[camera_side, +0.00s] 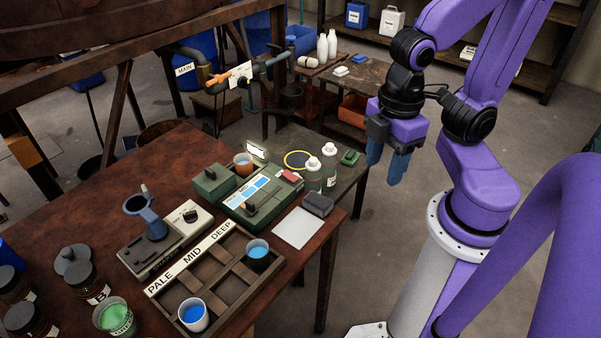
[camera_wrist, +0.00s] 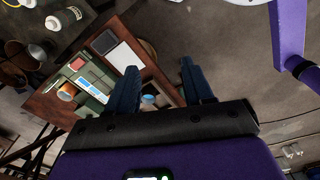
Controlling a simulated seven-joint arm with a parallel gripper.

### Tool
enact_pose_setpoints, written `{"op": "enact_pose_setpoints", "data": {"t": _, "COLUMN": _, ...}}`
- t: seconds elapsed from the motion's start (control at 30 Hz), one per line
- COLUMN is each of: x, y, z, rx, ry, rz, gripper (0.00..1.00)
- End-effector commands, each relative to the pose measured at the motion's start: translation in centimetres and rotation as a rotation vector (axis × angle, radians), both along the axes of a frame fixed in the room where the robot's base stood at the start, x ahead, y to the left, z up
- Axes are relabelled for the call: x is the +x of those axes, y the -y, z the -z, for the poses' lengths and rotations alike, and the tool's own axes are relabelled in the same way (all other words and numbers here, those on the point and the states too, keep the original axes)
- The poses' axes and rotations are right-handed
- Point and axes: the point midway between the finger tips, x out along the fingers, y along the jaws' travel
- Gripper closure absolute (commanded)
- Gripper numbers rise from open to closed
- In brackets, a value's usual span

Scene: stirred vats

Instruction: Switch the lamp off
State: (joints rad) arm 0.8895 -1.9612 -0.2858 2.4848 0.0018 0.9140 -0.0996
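A green box-like unit (camera_side: 262,194) on the brown table has a bright panel of white and blue patches, dark knobs and a red part (camera_side: 290,177). A small bright white panel (camera_side: 257,150) glows behind it. I cannot tell for sure which part is the lamp or its switch. The green unit also shows in the wrist view (camera_wrist: 92,84). My gripper (camera_side: 384,168) hangs in the air to the right of the table, clear of everything. Its two blue fingers are apart with nothing held, also in the wrist view (camera_wrist: 159,72).
An orange cup (camera_side: 243,164) stands by the unit, and white-capped bottles (camera_side: 314,175) beyond it. A white sheet (camera_side: 299,228) and a dark block (camera_side: 317,204) lie to its right. A wooden tray (camera_side: 225,276) labelled PALE, MID, DEEP holds two cups of blue liquid.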

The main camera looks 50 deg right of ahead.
Motion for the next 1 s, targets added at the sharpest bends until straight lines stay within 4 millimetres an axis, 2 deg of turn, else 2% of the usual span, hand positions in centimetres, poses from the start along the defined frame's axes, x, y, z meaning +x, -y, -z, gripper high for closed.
{"op": "enact_pose_setpoints", "data": {"t": 0.3, "x": 5.4, "y": -1.2, "z": -0.2, "rx": -0.014, "ry": 0.008, "rz": -0.426, "gripper": 0.49}}
{"op": "enact_pose_setpoints", "data": {"t": 0.5, "x": 9.2, "y": -1.4, "z": -0.1, "rx": -0.021, "ry": 0.012, "rz": -0.72, "gripper": 0.49}}
{"op": "enact_pose_setpoints", "data": {"t": 0.77, "x": 14.2, "y": -0.7, "z": 0.3, "rx": -0.029, "ry": 0.015, "rz": -1.102, "gripper": 0.49}}
{"op": "enact_pose_setpoints", "data": {"t": 1.0, "x": 18.8, "y": 0.9, "z": 1.0, "rx": -0.031, "ry": 0.015, "rz": -1.456, "gripper": 0.49}}
